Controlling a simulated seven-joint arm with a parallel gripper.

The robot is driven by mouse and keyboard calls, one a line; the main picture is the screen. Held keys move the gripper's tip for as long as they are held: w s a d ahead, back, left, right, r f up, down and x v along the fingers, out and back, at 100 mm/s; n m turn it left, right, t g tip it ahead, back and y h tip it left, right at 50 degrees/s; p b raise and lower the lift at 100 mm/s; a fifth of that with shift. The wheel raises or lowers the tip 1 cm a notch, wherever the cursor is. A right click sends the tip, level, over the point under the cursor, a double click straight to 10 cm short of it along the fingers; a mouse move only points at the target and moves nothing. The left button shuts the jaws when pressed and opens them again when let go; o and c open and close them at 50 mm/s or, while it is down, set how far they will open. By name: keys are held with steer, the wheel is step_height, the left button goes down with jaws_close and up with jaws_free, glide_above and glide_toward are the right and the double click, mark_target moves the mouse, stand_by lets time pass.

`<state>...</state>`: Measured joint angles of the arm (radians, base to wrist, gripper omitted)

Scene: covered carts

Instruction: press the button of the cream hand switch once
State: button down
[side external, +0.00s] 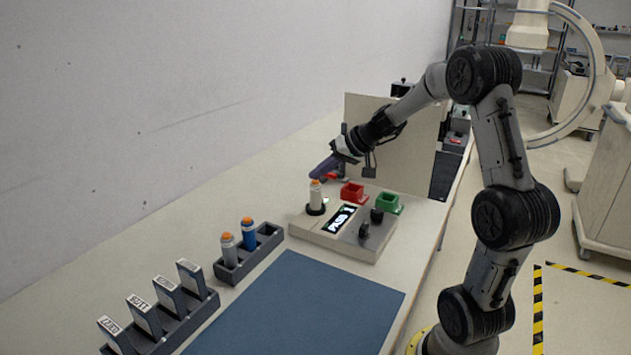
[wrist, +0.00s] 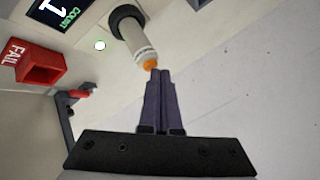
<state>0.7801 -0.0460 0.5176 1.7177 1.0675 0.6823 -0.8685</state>
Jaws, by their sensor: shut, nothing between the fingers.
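The cream hand switch (side external: 315,197) stands upright in a dark ring holder at the left of the console (side external: 318,233). Its orange button (side external: 315,182) is on top. The switch also shows in the wrist view (wrist: 134,36), with its orange button (wrist: 150,64) toward my fingers. My gripper (side external: 317,174) is shut and empty, its fingertips just above the button. In the wrist view the fingertips (wrist: 159,72) overlap the button's edge; I cannot tell whether they touch it. The console display (side external: 341,218) is lit; in the wrist view it reads COUNT 1 (wrist: 60,10).
A red FAIL bin (side external: 353,193) and a green bin (side external: 388,203) stand behind the console. A grey hand switch (side external: 229,247) and a blue one (side external: 248,234) stand in a dark rack. Several labelled boxes fill another rack (side external: 175,331). The blue mat (side external: 300,310) is clear.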

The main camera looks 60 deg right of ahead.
steer(key=shift+r, duration=0.65)
steer(key=shift+r, duration=0.1)
steer(key=shift+r, duration=2.4)
